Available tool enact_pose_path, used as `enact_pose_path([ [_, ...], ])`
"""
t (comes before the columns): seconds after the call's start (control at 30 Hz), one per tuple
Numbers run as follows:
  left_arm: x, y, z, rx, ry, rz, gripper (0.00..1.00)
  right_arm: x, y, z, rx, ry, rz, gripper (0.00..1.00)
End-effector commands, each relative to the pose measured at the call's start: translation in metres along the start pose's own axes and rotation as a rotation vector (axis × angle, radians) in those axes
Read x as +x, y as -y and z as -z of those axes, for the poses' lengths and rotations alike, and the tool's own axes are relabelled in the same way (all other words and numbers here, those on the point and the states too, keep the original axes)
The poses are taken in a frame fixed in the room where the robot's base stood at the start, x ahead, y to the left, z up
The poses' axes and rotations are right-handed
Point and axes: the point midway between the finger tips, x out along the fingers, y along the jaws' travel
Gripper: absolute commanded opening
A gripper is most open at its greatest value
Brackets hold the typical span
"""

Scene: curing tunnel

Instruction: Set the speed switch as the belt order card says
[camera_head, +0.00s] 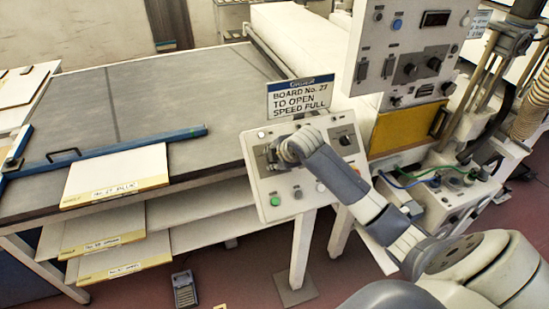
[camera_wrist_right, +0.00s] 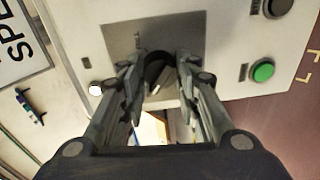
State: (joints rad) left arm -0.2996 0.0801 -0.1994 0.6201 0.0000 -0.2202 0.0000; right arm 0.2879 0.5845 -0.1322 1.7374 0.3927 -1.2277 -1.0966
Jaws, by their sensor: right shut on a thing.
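The belt order card (camera_head: 301,97) stands above the control box and reads "BOARD No. 27 TO OPEN SPEED FULL". The tilted white control box (camera_head: 262,192) carries a black knob at its left, which I take for the speed switch. In the right wrist view this black knob (camera_wrist_right: 158,66) sits between the fingertips of my right gripper (camera_wrist_right: 157,82), which is shut on it. In the head view my right gripper (camera_head: 272,154) covers most of the knob. My left gripper is not in view.
The control box also has another black knob (camera_head: 345,140) and a green button (camera_head: 275,201). A taller panel (camera_head: 412,50) with switches stands behind, above a yellow plate (camera_head: 408,128). The belt (camera_head: 150,95) with a blue bar (camera_head: 110,149) and labelled boards lies left.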

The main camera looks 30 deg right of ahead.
Motion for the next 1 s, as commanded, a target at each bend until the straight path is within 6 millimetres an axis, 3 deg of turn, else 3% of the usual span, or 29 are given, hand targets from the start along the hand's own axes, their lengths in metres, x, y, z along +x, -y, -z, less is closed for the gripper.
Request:
enact_pose_path([
  [1.0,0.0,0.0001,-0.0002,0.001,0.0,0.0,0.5,0.0002,0.0002,-0.0021,0.933,-0.053,-0.057,0.06],
])
